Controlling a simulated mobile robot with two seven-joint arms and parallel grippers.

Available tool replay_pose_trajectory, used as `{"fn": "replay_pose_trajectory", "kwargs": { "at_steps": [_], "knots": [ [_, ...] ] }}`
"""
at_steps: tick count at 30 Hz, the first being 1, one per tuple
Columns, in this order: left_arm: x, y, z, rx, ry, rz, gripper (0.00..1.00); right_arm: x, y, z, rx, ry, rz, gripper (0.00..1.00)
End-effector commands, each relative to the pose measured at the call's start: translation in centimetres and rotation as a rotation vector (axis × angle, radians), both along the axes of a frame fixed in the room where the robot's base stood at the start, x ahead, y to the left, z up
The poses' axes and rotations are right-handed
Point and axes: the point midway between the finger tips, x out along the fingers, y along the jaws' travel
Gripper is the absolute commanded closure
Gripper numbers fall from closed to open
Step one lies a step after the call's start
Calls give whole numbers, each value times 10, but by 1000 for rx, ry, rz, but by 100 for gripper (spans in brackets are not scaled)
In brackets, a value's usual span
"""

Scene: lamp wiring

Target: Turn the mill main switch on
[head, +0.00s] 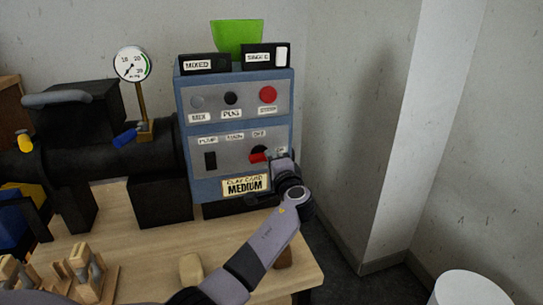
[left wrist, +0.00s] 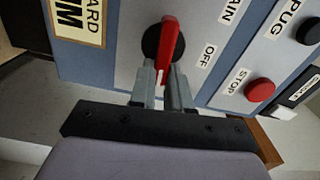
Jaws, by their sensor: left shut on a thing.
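The mill's main switch is a red handle (head: 258,157) on a round black base, on the lower right of the blue and grey control box (head: 183,120). Labels reading MAIN and OFF sit above it. In the left wrist view the red handle (left wrist: 170,40) stands out from its black base, close to the OFF label (left wrist: 209,57). My left gripper (head: 272,160) is at the switch from the right, its two fingers (left wrist: 166,80) shut on the near end of the handle. The gripper partly hides a label right of the switch. My right gripper is not in view.
A red stop button (head: 268,95), black pug button (head: 231,98) and black pump switch (head: 210,160) share the panel. A MEDIUM card (head: 245,185) is just below. Wooden pieces (head: 191,270) lie on the table (head: 140,240). A white round-topped object (head: 470,287) stands lower right.

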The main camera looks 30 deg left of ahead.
Motion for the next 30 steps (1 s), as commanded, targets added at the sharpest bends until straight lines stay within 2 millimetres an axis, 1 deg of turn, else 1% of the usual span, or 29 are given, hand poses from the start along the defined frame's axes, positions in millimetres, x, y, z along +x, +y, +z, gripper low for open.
{"fn": "replay_pose_trajectory", "kwargs": {
  "at_steps": [1,9,23,24,25,26,30],
  "knots": [
    [1,0,3,17,13,-2,100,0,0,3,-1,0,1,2],
    [1,1,1,62,64,-2,100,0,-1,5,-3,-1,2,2],
    [1,0,0,71,74,-3,100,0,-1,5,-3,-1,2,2],
    [1,0,0,71,74,-3,73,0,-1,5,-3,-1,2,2],
    [1,0,0,69,74,-2,64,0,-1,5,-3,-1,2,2],
    [1,0,0,69,74,-2,57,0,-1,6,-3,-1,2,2],
    [1,0,-1,67,74,-2,57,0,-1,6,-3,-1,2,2]
  ]
}}
